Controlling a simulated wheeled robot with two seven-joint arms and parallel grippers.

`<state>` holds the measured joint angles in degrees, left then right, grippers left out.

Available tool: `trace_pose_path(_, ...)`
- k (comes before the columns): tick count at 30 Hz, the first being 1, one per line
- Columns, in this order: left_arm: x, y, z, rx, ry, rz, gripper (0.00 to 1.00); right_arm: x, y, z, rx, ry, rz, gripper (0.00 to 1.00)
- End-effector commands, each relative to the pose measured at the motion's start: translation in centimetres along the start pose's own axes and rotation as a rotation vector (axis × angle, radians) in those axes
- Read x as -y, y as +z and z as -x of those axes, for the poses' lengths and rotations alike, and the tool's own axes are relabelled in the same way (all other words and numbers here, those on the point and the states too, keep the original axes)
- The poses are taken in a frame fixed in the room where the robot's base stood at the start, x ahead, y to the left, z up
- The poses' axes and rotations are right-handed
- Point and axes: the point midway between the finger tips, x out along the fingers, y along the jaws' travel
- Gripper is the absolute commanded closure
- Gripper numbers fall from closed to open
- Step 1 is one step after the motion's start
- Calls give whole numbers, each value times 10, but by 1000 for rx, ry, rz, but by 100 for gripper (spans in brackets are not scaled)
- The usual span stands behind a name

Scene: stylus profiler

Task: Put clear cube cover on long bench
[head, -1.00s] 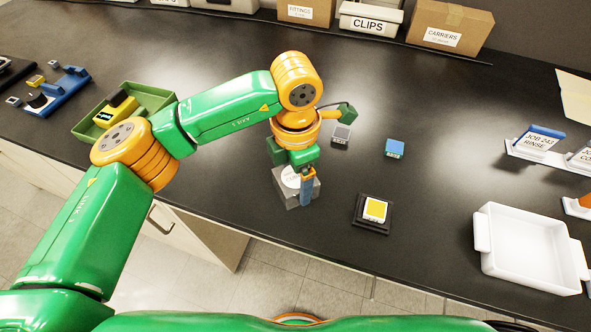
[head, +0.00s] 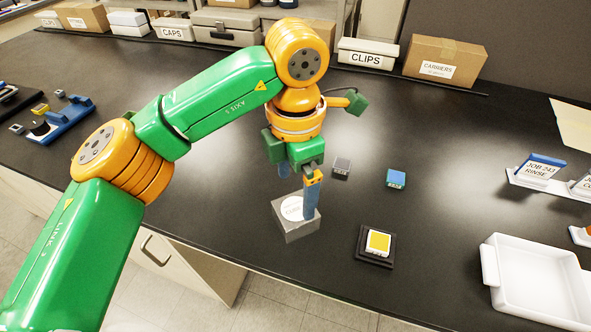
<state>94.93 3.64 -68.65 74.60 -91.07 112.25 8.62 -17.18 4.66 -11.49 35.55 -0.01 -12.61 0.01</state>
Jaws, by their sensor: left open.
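A grey box-shaped piece with a round white label on top (head: 291,209) sits on the long black bench (head: 440,230), near its front edge. I cannot tell whether this is the clear cube cover or a block under it. My left gripper (head: 298,188) points down over this piece, open, with a blue finger in front of its right side. The other finger shows partly behind. I cannot tell whether the fingers touch it. My right gripper is not in view.
A black holder with a yellow-topped piece (head: 378,243), a blue-topped cube (head: 396,178) and a grey cube (head: 342,166) stand to the right. A white tray (head: 492,262) is at the right front. Boxes (head: 445,60) line the back. The middle right bench is clear.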

Motion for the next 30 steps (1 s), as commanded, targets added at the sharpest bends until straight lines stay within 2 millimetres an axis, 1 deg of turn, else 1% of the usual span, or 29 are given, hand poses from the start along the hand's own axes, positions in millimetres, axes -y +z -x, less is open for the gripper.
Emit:
trace_pose_path(1, 0, 1, 12, 3, 3, 1, 0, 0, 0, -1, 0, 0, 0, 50)
trace_pose_path(3, 0, 0, 29, 0, 2, 2, 0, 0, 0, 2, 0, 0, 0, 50)
trace_pose_path(7, 0, 0, 45, 0, 0, 1, 0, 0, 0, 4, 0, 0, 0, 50)
trace_pose_path(10, 1, 0, 48, 0, -1, -1, 0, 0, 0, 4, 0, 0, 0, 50)
trace_pose_path(21, 0, 0, 48, 0, -2, 0, 0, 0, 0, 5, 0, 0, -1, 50)
trace_pose_path(23, 0, 0, 55, 0, -1, 0, 0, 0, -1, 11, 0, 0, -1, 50)
trace_pose_path(26, 0, 0, 80, 0, -1, 0, 0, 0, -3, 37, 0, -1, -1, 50)
trace_pose_path(27, 0, 0, 92, 0, -1, 0, 0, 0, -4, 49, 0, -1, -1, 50)
trace_pose_path(30, 0, 0, 109, 0, -2, 0, 0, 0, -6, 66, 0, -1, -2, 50)
